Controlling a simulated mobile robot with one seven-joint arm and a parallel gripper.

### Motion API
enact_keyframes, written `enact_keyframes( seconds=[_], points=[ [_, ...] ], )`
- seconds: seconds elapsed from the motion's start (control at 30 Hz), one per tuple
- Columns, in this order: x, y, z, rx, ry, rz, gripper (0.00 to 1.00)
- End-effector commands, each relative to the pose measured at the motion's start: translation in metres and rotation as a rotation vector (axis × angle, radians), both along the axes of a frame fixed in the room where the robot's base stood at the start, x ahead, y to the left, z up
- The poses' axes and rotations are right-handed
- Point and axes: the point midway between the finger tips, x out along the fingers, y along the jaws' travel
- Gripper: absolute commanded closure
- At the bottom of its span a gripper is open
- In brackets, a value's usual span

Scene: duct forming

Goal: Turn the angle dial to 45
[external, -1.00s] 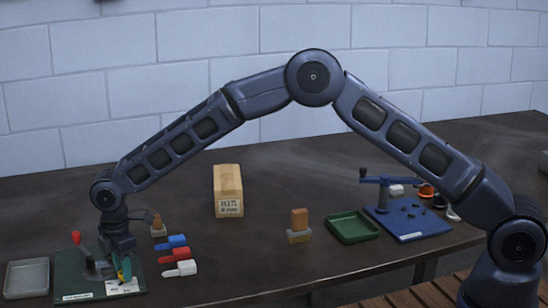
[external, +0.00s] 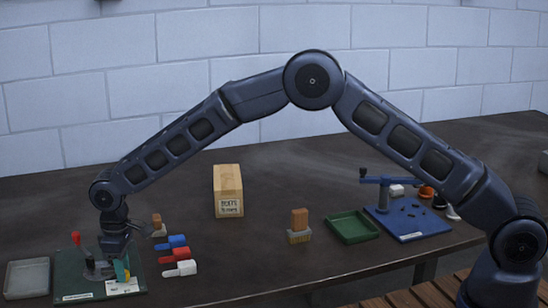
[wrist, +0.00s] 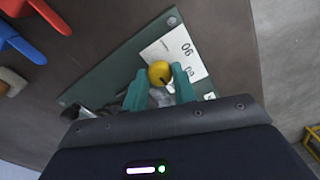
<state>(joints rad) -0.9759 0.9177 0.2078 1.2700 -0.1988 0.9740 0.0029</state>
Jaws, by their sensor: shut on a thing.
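The angle dial has a yellow knob (wrist: 160,72) with a dark pointer mark. It sits beside a white scale card (wrist: 190,55) that shows a 90 and another number too small to read surely. My gripper (wrist: 160,88) is shut on the yellow knob, one teal fingertip on each side. In the external view my gripper (external: 122,270) points down over the green base plate (external: 75,272) at the far left, and the card (external: 122,286) shows in front of it. The knob is mostly hidden there.
A red-handled lever (external: 76,240) stands on the plate's left side. A grey tray (external: 27,278) lies left of it. Blue, red and white clamps (external: 176,255) lie close on the right. A cardboard box (external: 228,190) stands farther back. The table between has free room.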

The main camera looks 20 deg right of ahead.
Motion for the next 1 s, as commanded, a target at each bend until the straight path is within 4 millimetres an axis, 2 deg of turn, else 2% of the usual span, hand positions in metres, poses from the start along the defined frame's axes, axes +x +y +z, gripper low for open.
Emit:
enact_keyframes(
  seconds=[0.63,0.67,0.77,1.0],
  points=[
    [0.0011,0.0003,0.0012,0.001,-0.002,-0.053,0.96],
    [0.0011,0.0003,0.0012,0.001,-0.002,-0.053,0.71],
    [0.001,0.0003,0.001,0.001,-0.002,-0.052,0.52],
    [0.0005,0.0001,0.0005,0.001,-0.001,-0.052,0.51]
  ],
)
